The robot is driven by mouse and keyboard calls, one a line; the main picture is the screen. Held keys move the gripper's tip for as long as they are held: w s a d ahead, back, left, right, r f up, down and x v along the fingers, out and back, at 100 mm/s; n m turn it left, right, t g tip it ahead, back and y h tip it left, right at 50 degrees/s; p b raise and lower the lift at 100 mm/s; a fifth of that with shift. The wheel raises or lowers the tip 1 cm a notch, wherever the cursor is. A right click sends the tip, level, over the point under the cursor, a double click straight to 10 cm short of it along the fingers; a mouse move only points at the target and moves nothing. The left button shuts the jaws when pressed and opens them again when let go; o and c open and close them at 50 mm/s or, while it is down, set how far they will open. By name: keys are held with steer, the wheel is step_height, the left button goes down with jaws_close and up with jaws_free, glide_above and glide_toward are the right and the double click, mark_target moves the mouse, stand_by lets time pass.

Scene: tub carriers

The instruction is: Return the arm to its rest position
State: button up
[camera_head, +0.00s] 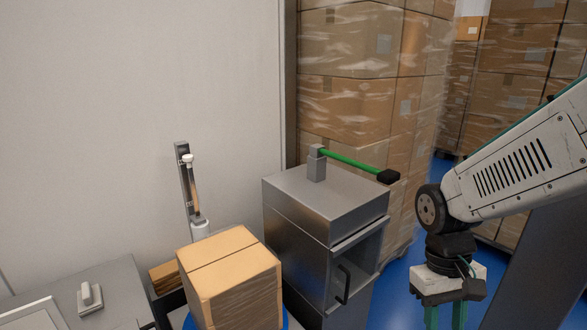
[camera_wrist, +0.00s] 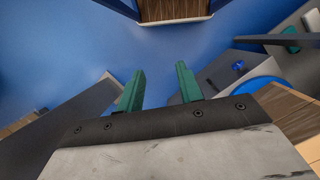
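My gripper (camera_head: 445,314) is at the lower right of the head view, hanging down from my white arm, to the right of the metal cabinet. Its two green fingers point downward and are cut off by the bottom edge. In the wrist view my gripper (camera_wrist: 158,88) shows its green fingers spread apart, with nothing between them but blue floor (camera_wrist: 60,40) beyond. It is open, empty and touches nothing that I can see.
A metal cabinet (camera_head: 300,240) with a green-handled lever (camera_head: 345,160) stands left of my arm. A cardboard box (camera_head: 225,265) is left of it. Wrapped pallets of boxes (camera_head: 350,105) stand behind. A grey worktop (camera_head: 115,285) is at lower left.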

steer(key=s+r+m+t+y, duration=0.1)
steer(key=s+r+t, duration=0.3)
steer(key=s+r, duration=0.5)
step_height(320, 180, up, 3)
steer(key=shift+d+r+t, duration=0.1)
steer(key=shift+d+t, duration=0.2)
steer(key=shift+d, duration=0.05)
steer(key=shift+s, duration=0.1)
